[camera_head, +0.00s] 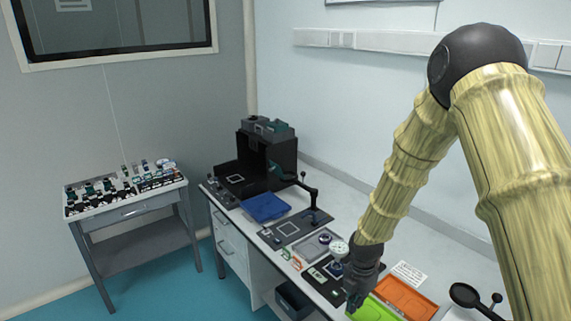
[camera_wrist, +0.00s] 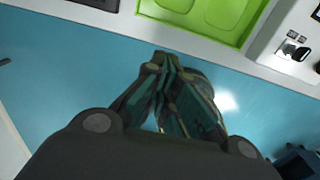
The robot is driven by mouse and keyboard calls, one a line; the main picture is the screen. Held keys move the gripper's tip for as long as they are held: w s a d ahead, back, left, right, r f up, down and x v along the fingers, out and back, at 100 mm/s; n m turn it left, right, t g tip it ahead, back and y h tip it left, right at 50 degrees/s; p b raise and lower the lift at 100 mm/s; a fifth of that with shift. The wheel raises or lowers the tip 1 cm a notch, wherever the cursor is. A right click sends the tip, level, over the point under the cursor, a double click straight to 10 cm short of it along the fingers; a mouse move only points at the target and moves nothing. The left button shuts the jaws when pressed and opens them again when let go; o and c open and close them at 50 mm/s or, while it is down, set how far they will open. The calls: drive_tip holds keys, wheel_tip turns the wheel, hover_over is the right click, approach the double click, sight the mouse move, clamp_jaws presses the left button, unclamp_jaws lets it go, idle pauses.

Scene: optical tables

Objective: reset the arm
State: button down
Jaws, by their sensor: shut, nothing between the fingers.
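My gripper (camera_head: 352,304) is at the lower right of the head view, at the front edge of the white table near the green tray. My arm comes down to it from the upper right. In the wrist view my gripper (camera_wrist: 168,62) has its fingertips together with nothing seen between them. It hangs over the blue floor (camera_wrist: 60,80), just off the table's edge.
The white table (camera_head: 335,185) carries a green tray (camera_head: 372,312), an orange tray (camera_head: 405,296), a blue tray (camera_head: 263,208), a black box-like device (camera_head: 285,152) and a dark jointed stand (camera_head: 318,205). A grey cart (camera_head: 130,217) with small parts stands left. Blue floor lies between.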

drive_tip(key=s+f+m+y+b, duration=0.1)
drive_tip(key=s+f+m+b, duration=0.3)
drive_tip(key=s+f+m, duration=1.1)
drive_tip(key=s+f+m+b, duration=0.1)
drive_tip(key=s+f+m, duration=0.2)
drive_tip(key=s, duration=0.4)
drive_tip(key=s+d+f+m+b, duration=0.1)
drive_tip(key=s+f+m, duration=0.3)
drive_tip(key=s, duration=0.4)
drive_tip(key=s+d+f+m+h+b, duration=0.1)
drive_tip(key=s+f+m+b, duration=0.1)
drive_tip(key=s+f+m, duration=0.2)
drive_tip(key=s, duration=0.3)
drive_tip(key=shift+s+d+f, duration=0.25)
drive_tip(key=shift+s+f, duration=0.05)
